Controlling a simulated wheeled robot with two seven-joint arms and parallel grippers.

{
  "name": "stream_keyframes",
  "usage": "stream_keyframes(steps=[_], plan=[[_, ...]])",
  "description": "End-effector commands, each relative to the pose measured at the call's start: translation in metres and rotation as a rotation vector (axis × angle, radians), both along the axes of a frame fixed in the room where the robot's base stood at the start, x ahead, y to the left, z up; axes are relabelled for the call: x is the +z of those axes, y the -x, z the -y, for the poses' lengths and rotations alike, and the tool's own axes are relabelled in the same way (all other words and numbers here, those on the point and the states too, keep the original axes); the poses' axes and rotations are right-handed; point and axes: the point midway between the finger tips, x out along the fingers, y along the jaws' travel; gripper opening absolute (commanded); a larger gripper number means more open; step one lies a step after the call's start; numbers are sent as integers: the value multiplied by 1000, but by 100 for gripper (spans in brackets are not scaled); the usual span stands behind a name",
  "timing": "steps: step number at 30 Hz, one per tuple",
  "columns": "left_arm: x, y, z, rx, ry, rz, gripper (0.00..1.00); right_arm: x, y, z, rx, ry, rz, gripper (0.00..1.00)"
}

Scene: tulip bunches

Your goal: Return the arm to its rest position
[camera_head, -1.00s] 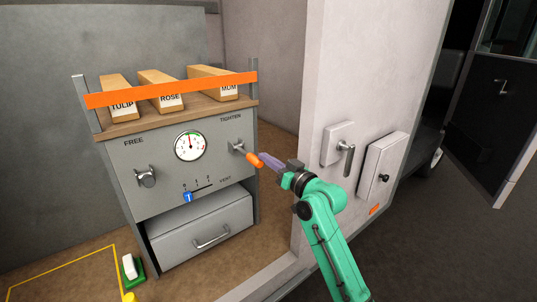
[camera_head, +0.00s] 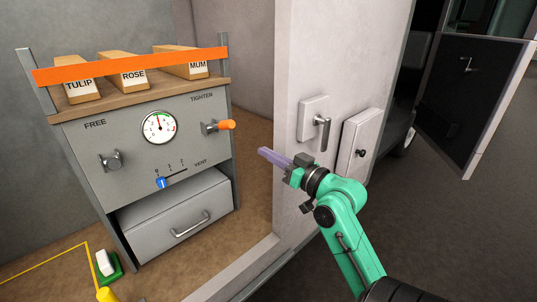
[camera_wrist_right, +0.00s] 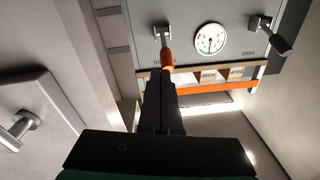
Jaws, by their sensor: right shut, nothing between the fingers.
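My right gripper (camera_head: 264,152) shows in the camera_head view at the end of a green arm. Its purple fingers are shut and empty. They point left toward the grey cabinet (camera_head: 85,135), a gap away from the orange-tipped handle (camera_head: 227,125) under TIGHTEN. In the camera_wrist_right view my right gripper (camera_wrist_right: 162,85) shows dark fingers, with the orange handle tip (camera_wrist_right: 167,60) in line beyond them. That view is upside down, so the fingertips' distance from the handle is hard to tell there. My left gripper is not in view.
A pale wall post (camera_head: 285,180) with a lever handle (camera_head: 322,130) and a small box (camera_head: 355,145) stands close beside my right gripper. The cabinet has a gauge (camera_head: 158,127), a FREE knob (camera_head: 110,160) and a drawer (camera_head: 150,215). Open floor lies at right.

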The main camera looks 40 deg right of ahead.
Motion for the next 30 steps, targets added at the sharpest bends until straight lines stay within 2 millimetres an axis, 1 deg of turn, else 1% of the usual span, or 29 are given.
stream_keyframes(steps=[14, 16, 17, 19, 20, 21, 23, 24, 26, 27, 29, 30], plan=[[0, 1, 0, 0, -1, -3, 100, -1, 0, 1, -1, -1, -1, 0], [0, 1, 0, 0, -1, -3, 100, -12, -4, 6, -12, -14, -20, 0], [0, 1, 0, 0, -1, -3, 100, -22, -7, 10, -21, -24, -37, 0], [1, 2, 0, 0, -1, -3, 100, -59, -15, 24, -55, -58, -99, 0], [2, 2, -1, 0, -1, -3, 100, -82, -19, 30, -73, -74, -136, 0], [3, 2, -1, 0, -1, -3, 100, -117, -24, 38, -97, -95, -194, 0], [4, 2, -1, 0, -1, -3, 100, -174, -27, 45, -132, -118, -291, 0], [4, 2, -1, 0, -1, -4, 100, -212, -26, 47, -150, -128, -357, 0], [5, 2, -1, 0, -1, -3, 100, -269, -20, 44, -170, -132, -458, 0], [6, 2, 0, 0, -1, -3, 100, -307, -13, 40, -178, -131, -527, 0], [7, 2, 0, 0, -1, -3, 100, -362, 2, 30, -183, -120, -633, 0], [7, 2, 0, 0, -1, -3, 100, -397, 15, 21, -179, -107, -703, 0]])
